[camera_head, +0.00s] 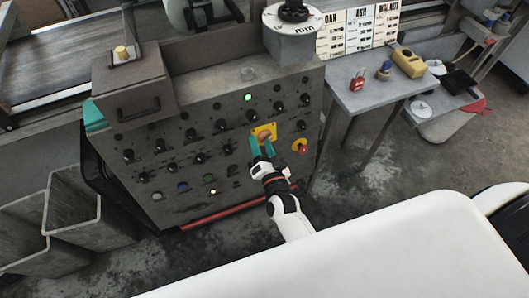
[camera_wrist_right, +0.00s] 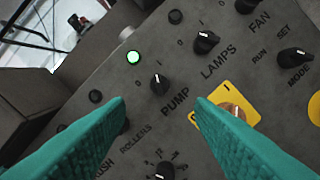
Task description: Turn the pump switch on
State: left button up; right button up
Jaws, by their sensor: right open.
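The pump switch (camera_wrist_right: 160,84) is a small black rotary knob with a white pointer line, above the word PUMP in the right wrist view. Its pointer looks roughly upright in that view, but I cannot read its setting for sure. In the head view the pump switch (camera_head: 252,115) is a small dark knob below the lit green lamp (camera_head: 248,97). My right gripper (camera_head: 262,143) has teal fingers, spread apart and empty, in front of the panel by the yellow plate. In the right wrist view the gripper's fingers (camera_wrist_right: 160,105) flank the PUMP label. My left gripper is not in view.
The grey control panel (camera_head: 222,128) carries several other knobs, including the LAMPS knob (camera_wrist_right: 206,42) close by. A yellow plate (camera_wrist_right: 222,100) with an orange-brown knob is near the right finger. A red button on yellow (camera_head: 302,146) is to the right. Grey bins (camera_head: 75,222) stand left.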

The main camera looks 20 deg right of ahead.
jog(key=shift+s+a, duration=0.1)
jog(key=shift+s, duration=1.4)
